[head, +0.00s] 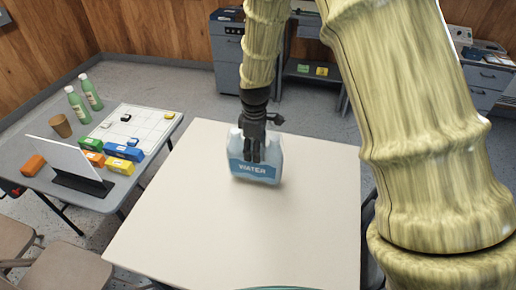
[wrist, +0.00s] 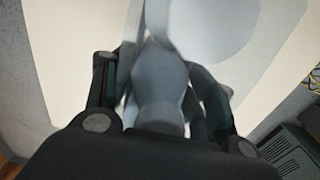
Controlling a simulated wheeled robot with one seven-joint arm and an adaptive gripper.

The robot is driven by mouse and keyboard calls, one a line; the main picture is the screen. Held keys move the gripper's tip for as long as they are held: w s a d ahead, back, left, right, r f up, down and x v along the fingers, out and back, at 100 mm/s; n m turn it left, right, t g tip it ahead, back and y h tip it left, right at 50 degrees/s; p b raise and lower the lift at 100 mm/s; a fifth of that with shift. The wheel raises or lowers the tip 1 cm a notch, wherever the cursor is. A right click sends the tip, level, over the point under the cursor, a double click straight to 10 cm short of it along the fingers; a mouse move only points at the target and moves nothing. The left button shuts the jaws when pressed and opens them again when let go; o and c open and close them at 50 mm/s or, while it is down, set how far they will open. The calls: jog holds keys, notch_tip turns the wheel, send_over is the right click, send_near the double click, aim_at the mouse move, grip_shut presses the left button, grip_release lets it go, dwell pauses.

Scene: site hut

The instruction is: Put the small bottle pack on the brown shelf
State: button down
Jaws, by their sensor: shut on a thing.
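The small bottle pack (head: 256,168) is a pale blue pack with a "WATER" label, upright at the far part of the cream table (head: 210,205). My gripper (head: 256,150) comes down from above and is shut on the top of the pack. I cannot tell whether the pack's base touches the table. In the wrist view the pack (wrist: 158,80) shows close up and blurred between the fingers of my gripper (wrist: 165,95). No clearly brown shelf shows; a dark shelf unit (head: 308,92) stands behind the table, partly hidden by my arm.
A grey table (head: 55,183) at the left holds green bottles (head: 78,104), a brown cup (head: 60,125), coloured boxes (head: 122,152), a white board (head: 140,125) and a propped panel (head: 68,160). Folding chairs (head: 70,268) stand in front. Grey cabinets (head: 228,50) stand behind. The cream table's near part is clear.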

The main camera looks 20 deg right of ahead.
jog(key=shift+f+p, duration=0.55)
jog(key=shift+f, duration=1)
jog(key=c, duration=0.5)
grip_release()
jog(key=shift+s+f, duration=0.1)
jog(key=shift+f, duration=0.05)
